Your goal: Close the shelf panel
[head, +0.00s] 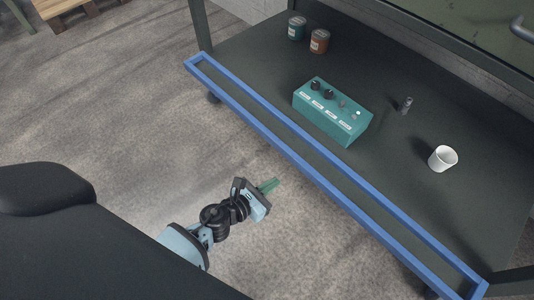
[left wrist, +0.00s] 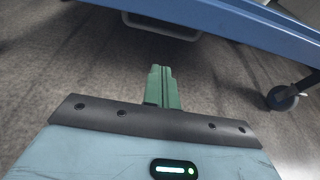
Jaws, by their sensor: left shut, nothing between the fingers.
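The shelf panel (head: 290,148) is a long, narrow blue frame with a dark inside. It runs along the front edge of the dark shelf (head: 245,50), from upper left to lower right. It looks folded outward, though its exact tilt is hard to tell. My left gripper (head: 275,182) is in front of the panel, over the floor, apart from it. Its green fingers (left wrist: 161,88) are shut and empty. In the left wrist view a blue edge (left wrist: 235,22) crosses above the fingers, with a grey handle-like bar (left wrist: 160,28) below it. My right gripper is not in view.
On the shelf are a teal control box (head: 332,112), a white cup (head: 442,158), a small dark object (head: 405,105) and two cans, one teal (head: 297,28) and one brown (head: 319,41). A caster (left wrist: 283,97) stands under the frame.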

